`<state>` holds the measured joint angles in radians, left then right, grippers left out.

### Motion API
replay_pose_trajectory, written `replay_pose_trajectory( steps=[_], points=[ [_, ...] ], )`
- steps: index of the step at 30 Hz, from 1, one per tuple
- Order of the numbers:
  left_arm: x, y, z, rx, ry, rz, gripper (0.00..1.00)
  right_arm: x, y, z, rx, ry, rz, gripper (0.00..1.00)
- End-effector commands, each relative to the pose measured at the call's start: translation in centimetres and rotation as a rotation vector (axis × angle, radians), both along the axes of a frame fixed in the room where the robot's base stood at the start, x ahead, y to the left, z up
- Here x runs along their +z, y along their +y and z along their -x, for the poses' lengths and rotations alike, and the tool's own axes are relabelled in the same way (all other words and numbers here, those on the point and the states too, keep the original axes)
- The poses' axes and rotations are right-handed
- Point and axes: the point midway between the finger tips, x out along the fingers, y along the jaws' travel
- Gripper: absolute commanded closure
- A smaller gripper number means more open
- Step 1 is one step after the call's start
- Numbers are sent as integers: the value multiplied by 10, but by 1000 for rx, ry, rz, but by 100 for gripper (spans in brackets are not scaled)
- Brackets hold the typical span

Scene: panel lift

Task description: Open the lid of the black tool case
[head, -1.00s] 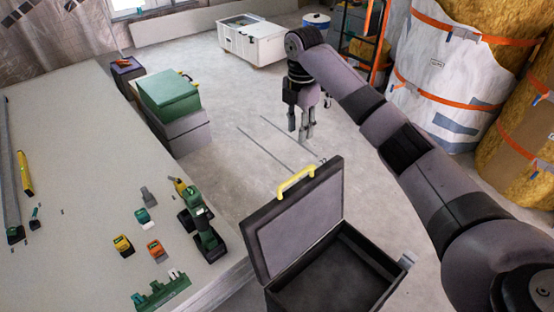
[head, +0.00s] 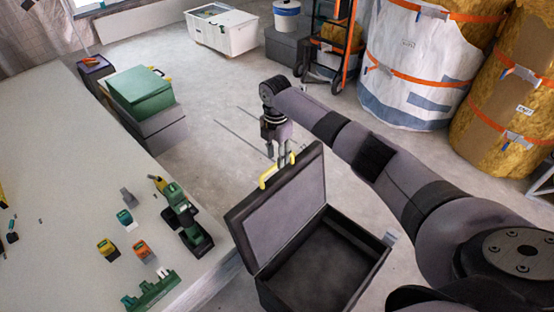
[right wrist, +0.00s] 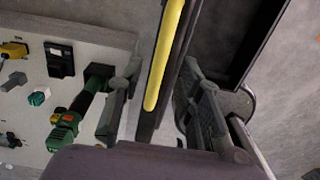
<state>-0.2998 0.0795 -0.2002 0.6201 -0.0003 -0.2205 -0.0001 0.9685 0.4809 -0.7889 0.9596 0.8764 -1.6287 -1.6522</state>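The black tool case (head: 330,262) stands at the bottom middle of the head view, and its inside looks empty. Its lid (head: 285,215) stands up, well open, with a yellow handle (head: 268,172) on its top edge. My right gripper (head: 281,158) is at the lid's top edge, beside the handle, fingers pointing down. In the right wrist view the handle (right wrist: 165,55) and lid edge lie between the two spread fingers of the gripper (right wrist: 158,115). The left finger is apart from the lid; I cannot tell whether the right finger touches it. My left gripper is not in view.
A worktable (head: 60,200) on the left holds a green drill (head: 183,217) and several small parts. Green and grey cases (head: 140,95) stand behind it. A white crate (head: 228,30) and wrapped rolls (head: 415,60) are farther back. The floor behind the case is clear.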

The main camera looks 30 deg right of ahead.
Motion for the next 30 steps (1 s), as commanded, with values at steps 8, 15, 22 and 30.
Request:
replay_pose_trajectory(
  steps=[8,15,22,30],
  points=[
    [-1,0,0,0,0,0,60,-21,0,1,0,0,0,67],
    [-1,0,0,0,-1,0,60,-22,0,0,0,0,0,67],
    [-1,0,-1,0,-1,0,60,-22,0,0,0,0,0,82],
    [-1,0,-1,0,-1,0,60,-22,0,0,0,0,0,100]
  ],
)
